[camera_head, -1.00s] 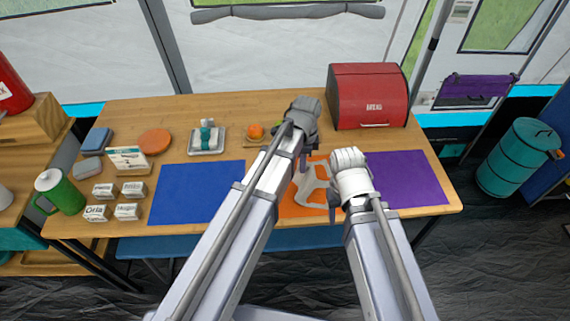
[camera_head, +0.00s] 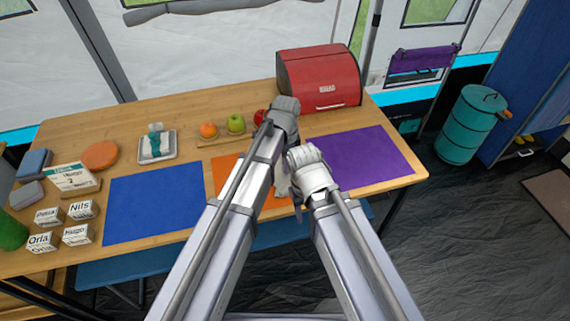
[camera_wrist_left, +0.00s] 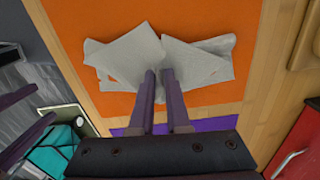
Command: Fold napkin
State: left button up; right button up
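The napkin (camera_wrist_left: 130,55) is a pale grey cloth on the orange mat (camera_wrist_left: 180,15). It is creased, with two lobes gathered together at my left gripper's fingertips. In the head view the arms hide most of the napkin (camera_head: 282,186). My left gripper (camera_wrist_left: 159,74) has its fingers close together at the napkin's near edge, and the cloth bunches at them as if pinched. My right gripper (camera_wrist_left: 46,102) is at the left of the wrist view, its fingers apart and empty, off the cloth. In the head view the right gripper (camera_head: 298,190) points down beside the left arm.
A blue mat (camera_head: 150,205) lies left and a purple mat (camera_head: 365,160) right of the orange one. A red bread box (camera_head: 320,75) stands behind. Fruit, including an orange (camera_head: 208,130) and a green apple (camera_head: 236,124), sits at the back. Name blocks (camera_head: 78,235) stand front left.

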pick_arm(q)
jog(key=o, duration=1.4)
jog(key=shift+c, duration=0.2)
jog(key=shift+w+d, duration=0.25)
jog(key=shift+d, duration=0.8)
jog(key=shift+w+d, duration=0.2)
jog(key=shift+d, duration=0.8)
notch_tip(320, 180, up, 9)
jog(key=p, duration=0.9)
